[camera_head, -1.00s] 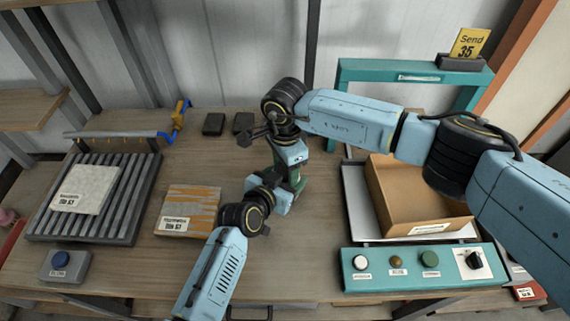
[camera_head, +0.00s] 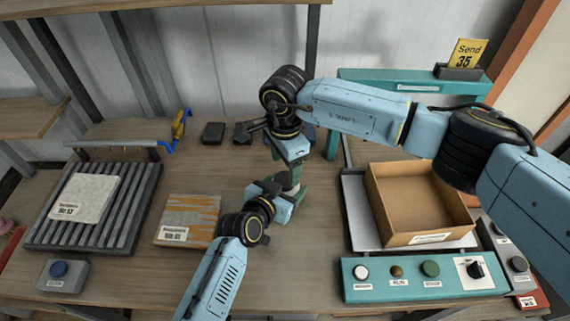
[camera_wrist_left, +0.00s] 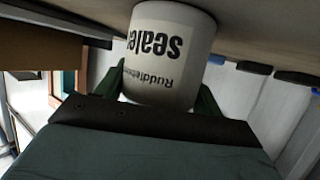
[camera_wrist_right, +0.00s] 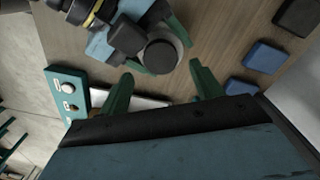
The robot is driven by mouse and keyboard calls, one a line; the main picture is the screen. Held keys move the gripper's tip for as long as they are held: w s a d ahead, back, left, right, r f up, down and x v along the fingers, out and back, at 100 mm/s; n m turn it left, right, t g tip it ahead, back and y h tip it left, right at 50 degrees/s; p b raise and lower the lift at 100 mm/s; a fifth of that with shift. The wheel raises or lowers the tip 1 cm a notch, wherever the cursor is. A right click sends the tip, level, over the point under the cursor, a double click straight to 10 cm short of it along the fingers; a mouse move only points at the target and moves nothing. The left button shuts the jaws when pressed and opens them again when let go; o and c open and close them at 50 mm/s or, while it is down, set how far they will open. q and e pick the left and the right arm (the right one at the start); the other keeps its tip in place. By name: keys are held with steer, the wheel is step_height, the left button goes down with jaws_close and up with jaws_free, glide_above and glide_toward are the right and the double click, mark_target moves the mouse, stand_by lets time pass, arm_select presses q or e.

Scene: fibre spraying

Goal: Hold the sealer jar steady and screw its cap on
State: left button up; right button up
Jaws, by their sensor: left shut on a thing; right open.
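The white sealer jar (camera_wrist_left: 170,55) is held between the green fingers of my left gripper (camera_wrist_left: 163,85); its printed label is upside down in the left wrist view. In the head view my left gripper (camera_head: 287,188) grips it above the table, and the arms hide much of it. A dark grey round cap (camera_wrist_right: 161,56) shows on top of the jar in the right wrist view. I cannot tell how tightly it sits. My right gripper (camera_wrist_right: 163,85) is open and empty, with its fingers apart, close to the cap; in the head view it (camera_head: 287,167) is just above the jar.
A cardboard box (camera_head: 418,200) stands right, behind a teal button panel (camera_head: 425,281). A teal frame (camera_head: 410,78) rises behind. Left are a slatted rack (camera_head: 130,205), an orange-streaked board (camera_head: 190,217) and a blue-button box (camera_head: 62,275). Small dark blocks (camera_head: 213,132) lie at the back.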

mark_target(285, 179)
steer(key=shift+r, duration=0.25)
steer(key=shift+c, duration=0.8)
step_height(285, 179, up, 3)
steer(key=n, duration=0.3)
steer(key=shift+f, duration=4.05)
steer(key=c, duration=0.8)
steer(key=shift+m, duration=1.5)
